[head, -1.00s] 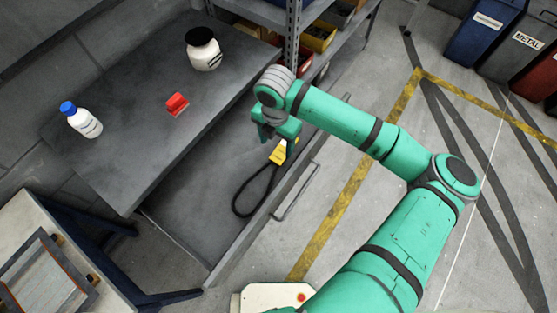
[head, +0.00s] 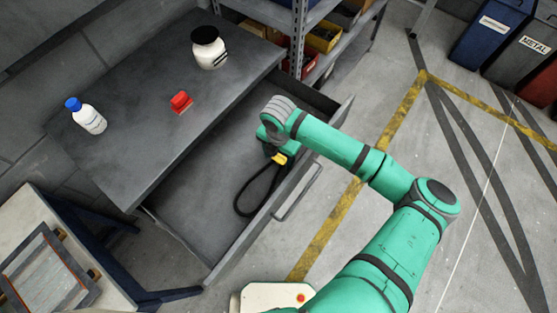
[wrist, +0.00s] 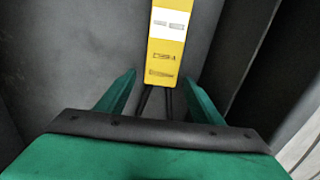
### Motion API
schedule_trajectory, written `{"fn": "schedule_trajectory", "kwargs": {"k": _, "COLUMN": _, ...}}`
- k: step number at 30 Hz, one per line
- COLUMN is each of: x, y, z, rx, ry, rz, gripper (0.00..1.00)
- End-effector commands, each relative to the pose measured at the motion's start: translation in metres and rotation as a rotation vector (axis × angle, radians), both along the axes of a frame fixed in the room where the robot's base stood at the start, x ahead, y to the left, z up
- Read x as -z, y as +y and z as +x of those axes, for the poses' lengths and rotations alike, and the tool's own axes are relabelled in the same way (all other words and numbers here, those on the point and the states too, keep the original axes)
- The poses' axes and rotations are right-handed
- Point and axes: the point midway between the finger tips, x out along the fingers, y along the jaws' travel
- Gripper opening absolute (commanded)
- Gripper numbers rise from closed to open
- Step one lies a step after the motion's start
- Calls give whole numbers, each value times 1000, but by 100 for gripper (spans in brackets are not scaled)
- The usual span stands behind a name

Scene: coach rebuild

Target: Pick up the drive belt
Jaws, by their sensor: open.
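The drive belt (head: 240,208) is a black loop with a yellow tag or sleeve (head: 280,159), lying in the open drawer. My gripper (head: 276,150) is over the tag end of the belt in the head view, and my arm hides part of it. In the wrist view the gripper (wrist: 160,77) is open, with its green fingers on either side of the belt's yellow and white tag (wrist: 168,45). Two black strands of the belt run from the tag toward the palm. I cannot tell how far below the fingertips the tag lies.
The open drawer (head: 205,190) has a raised front wall with a handle (head: 298,192). The bench top (head: 135,125) above holds a blue-capped bottle (head: 87,116), a red object (head: 181,102) and a black-lidded jar (head: 208,47). A metal shelf post (head: 299,35) stands behind.

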Motion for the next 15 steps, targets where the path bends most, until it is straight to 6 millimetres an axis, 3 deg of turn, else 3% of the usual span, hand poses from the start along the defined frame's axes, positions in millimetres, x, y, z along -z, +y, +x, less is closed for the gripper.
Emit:
{"fn": "schedule_trajectory", "kwargs": {"k": 3, "x": 0, "y": 0, "z": 0, "rx": 0, "ry": 0, "rz": 0, "gripper": 61}}
{"fn": "schedule_trajectory", "kwargs": {"k": 4, "x": 0, "y": 0, "z": 0, "rx": 0, "ry": 0, "rz": 0, "gripper": 56}}
{"fn": "schedule_trajectory", "kwargs": {"k": 9, "x": -1, "y": 0, "z": 0, "rx": 0, "ry": 0, "rz": 0, "gripper": 16}}
{"fn": "schedule_trajectory", "kwargs": {"k": 12, "x": -1, "y": 0, "z": 0, "rx": 0, "ry": 0, "rz": 0, "gripper": 9}}
{"fn": "schedule_trajectory", "kwargs": {"k": 15, "x": -1, "y": 0, "z": 0, "rx": 0, "ry": 0, "rz": 0, "gripper": 9}}
